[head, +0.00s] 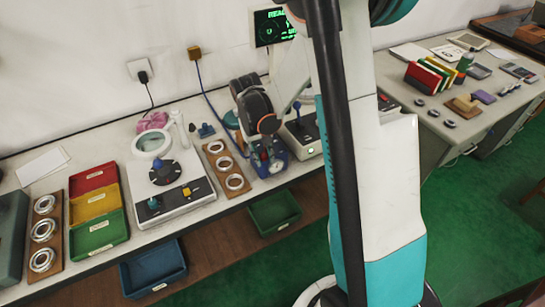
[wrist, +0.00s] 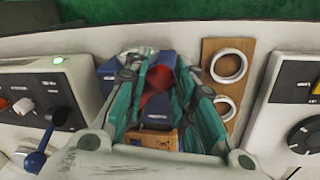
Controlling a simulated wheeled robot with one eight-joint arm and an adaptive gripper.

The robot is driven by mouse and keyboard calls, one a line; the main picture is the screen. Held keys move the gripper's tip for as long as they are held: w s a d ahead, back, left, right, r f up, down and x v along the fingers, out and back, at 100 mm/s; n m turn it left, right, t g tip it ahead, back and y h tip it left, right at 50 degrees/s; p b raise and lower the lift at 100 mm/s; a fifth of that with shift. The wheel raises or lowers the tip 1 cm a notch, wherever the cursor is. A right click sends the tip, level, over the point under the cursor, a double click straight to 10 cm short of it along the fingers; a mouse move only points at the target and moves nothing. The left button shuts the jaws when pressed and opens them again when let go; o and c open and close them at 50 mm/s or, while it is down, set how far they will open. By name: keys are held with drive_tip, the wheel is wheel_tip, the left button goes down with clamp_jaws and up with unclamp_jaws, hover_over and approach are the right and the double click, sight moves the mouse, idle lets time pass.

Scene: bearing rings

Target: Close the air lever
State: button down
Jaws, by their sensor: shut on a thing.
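The blue fixture (head: 281,165) stands on the bench near its front edge, under my gripper. Part of it also shows in the wrist view (wrist: 110,68). My gripper (head: 266,150) points down over it and covers much of it. In the wrist view, the teal fingers of my gripper (wrist: 163,80) close in on a red part (wrist: 156,105), which looks like the air lever's handle. The fingers partly hide it, and the exact contact and the lever's angle are unclear. A dark blue block (wrist: 160,118) and an orange-brown piece (wrist: 155,138) show between the fingers.
A wooden board with white rings (head: 214,148) lies left of the fixture. A control box with a blue-knobbed lever (head: 297,108) stands to the right. A blue hose (head: 215,108) runs down from the wall. A green bin (head: 274,212) sits below the bench front.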

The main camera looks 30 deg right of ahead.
drive_tip(key=w+a+m+g+y+b, duration=0.1)
drive_tip(key=w+m, duration=0.4)
drive_tip(key=m, duration=0.5)
drive_tip(key=shift+w+a, duration=0.4)
drive_tip(key=shift+a, duration=0.4)
drive_tip(key=c, duration=1.3)
unclamp_jaws()
drive_tip(key=shift+w, duration=0.1)
drive_tip(key=r, duration=0.4)
drive_tip(key=w+r, duration=0.1)
drive_tip(key=r, duration=0.7)
drive_tip(key=shift+w+a, duration=0.3)
